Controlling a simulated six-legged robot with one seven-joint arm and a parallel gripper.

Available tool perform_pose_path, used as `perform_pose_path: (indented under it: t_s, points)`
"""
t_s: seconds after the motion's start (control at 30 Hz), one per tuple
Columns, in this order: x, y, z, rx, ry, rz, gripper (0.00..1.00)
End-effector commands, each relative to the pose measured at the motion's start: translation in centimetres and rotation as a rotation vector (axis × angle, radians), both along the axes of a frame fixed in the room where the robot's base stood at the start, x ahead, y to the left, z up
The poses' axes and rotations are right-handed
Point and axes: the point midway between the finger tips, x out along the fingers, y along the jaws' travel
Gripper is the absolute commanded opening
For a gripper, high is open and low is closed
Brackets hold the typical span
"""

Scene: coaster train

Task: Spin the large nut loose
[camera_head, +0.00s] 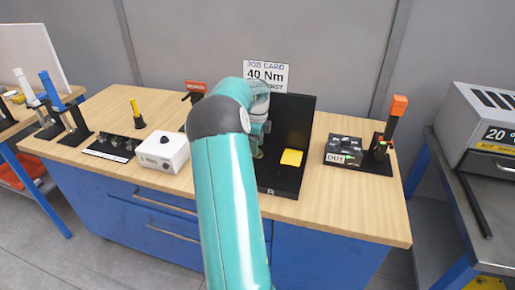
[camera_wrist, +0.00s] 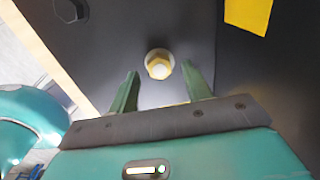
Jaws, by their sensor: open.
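In the wrist view, a brass-coloured hex nut (camera_wrist: 159,66) sits on a pale round washer or flange on a dark plate (camera_wrist: 120,40). I take it for the large nut. My gripper (camera_wrist: 161,70) has two green fingers, spread apart and empty. Their tips point at the nut, one on each side, with a visible gap in the picture. I cannot tell the remaining distance in depth. In the head view, my teal arm hides the nut and most of the gripper over the black stand (camera_head: 304,125) on the wooden bench (camera_head: 345,211).
A yellow square (camera_head: 291,157) lies on the black stand and shows in the wrist view (camera_wrist: 248,14). A dark bolt-like head (camera_wrist: 69,9) is at the upper left there.

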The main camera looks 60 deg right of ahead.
Motion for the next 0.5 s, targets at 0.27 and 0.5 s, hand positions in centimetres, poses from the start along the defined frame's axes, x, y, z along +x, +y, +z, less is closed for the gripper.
perform_pose_path:
  t_s: [0.27, 0.5]
  points:
    - [0.0, 0.1, -1.9, 0.000, 0.000, 0.001, 0.49]
    - [0.0, 0.1, -1.9, 0.000, 0.000, 0.001, 0.41]
